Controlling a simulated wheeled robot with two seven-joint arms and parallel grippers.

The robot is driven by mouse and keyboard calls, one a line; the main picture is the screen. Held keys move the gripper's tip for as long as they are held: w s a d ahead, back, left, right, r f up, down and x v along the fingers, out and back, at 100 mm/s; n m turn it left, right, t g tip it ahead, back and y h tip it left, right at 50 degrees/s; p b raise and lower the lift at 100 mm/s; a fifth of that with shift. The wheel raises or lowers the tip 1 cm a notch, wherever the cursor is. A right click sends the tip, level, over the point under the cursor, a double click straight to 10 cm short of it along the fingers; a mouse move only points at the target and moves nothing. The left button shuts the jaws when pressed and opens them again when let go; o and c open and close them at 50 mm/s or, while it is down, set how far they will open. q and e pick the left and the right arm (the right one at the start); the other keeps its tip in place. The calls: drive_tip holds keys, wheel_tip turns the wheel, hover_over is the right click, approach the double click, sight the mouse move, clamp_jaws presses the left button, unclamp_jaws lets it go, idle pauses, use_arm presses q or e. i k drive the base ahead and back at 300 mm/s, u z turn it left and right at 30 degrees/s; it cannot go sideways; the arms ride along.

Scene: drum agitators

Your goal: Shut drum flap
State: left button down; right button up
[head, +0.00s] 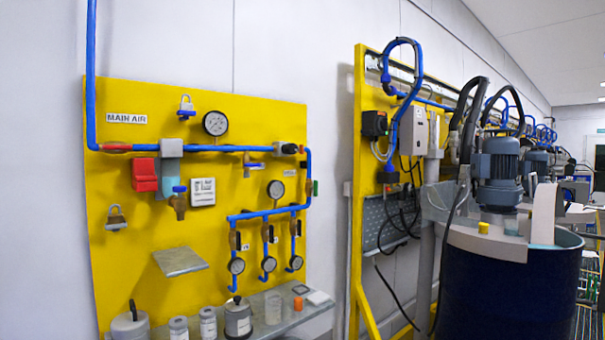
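A dark blue drum (505,295) stands at the right with a pale lid (485,243) over part of its top. A pale beige flap (543,214) stands up from the lid at the right, close to upright. To its right, part of the drum's top looks uncovered, and the inner wall shows. A grey-blue motor (498,172) sits on the lid. Neither of my grippers is in view.
A yellow panel (140,240) with blue pipes and gauges is on the wall at left. Below it, a grey shelf (290,322) holds several canisters. A yellow frame (358,200) with hoses and a black cable stands left of the drum. More equipment stands behind at right.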

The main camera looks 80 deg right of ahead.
sight(548, 203)
drive_tip(key=z, duration=4.1)
drive_tip(key=i, duration=1.65)
